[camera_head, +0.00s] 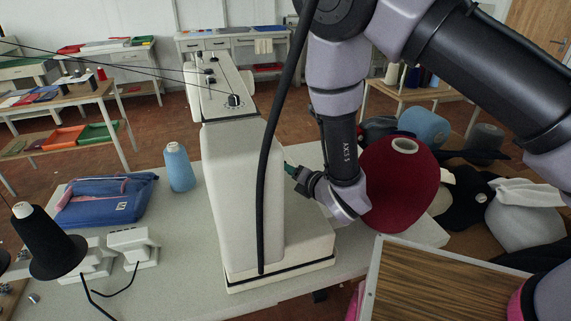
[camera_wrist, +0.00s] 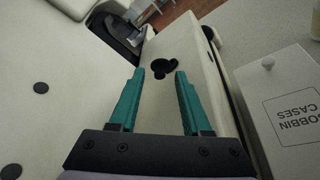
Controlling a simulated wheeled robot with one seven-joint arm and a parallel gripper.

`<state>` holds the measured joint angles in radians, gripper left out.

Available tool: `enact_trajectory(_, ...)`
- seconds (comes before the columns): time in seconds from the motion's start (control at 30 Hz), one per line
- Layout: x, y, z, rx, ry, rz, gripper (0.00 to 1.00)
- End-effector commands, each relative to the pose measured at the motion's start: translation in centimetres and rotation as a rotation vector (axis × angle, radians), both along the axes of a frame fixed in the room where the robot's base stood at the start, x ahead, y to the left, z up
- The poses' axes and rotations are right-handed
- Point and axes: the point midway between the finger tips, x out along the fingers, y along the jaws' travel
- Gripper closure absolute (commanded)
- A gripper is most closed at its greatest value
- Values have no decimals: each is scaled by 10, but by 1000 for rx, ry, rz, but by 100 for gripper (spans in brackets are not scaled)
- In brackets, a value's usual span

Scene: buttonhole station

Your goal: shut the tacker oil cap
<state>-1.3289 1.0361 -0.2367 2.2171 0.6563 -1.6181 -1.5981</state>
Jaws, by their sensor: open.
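The tacker (camera_head: 236,180) is a tall cream machine on the grey table in the head view. My gripper (camera_head: 290,169) is beside its right side, mostly hidden by my wrist there. In the wrist view the two teal fingers of my gripper (camera_wrist: 159,74) are apart, with nothing held between them. Ahead of the fingertips a small black part with rounded lobes, seemingly the oil cap (camera_wrist: 162,67), is on a cream surface. I cannot tell how far it stands open or whether a finger touches it. The cap does not show in the head view.
A dark red cone (camera_head: 400,180) stands just right of my wrist. A blue spool (camera_head: 179,167) and blue pouch (camera_head: 105,199) are left of the tacker. A white box marked "BOBBIN CASES" (camera_wrist: 285,105) is at the right in the wrist view. A wood-topped surface (camera_head: 440,285) is at front right.

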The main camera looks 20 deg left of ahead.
Motion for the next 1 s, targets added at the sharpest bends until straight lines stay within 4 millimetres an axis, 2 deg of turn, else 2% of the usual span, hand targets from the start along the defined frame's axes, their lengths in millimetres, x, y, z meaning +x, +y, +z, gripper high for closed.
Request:
enact_trajectory(0.27, -1, 0, 0, 0, 0, 0, 52)
enact_trajectory(0.3, 0, 0, 0, 0, 0, 0, 67)
enact_trajectory(0.4, 0, 0, 0, 0, 0, 0, 100)
enact_trajectory(0.77, 1, 1, 3, -15, 19, -1, 100)
enact_trajectory(1.0, 4, 4, 9, -90, 110, -2, 100)
